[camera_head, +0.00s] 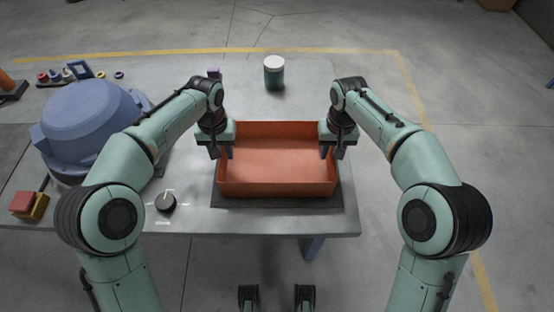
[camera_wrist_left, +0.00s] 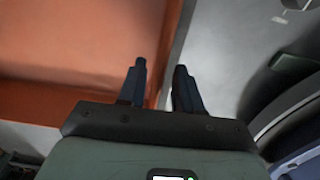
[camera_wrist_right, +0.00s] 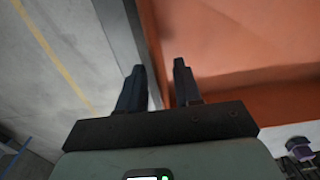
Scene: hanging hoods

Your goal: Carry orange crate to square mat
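The orange crate (camera_head: 277,187) is an open, empty box near the front right of the grey table. I cannot tell whether the crate touches the mat.
A large blue hood (camera_head: 85,120) stands on the left of the table. A dark jar with a white lid (camera_head: 274,72) stands behind the crate. A black knob (camera_head: 166,202) is at the front, and a red and yellow block (camera_head: 29,205) is at front left.

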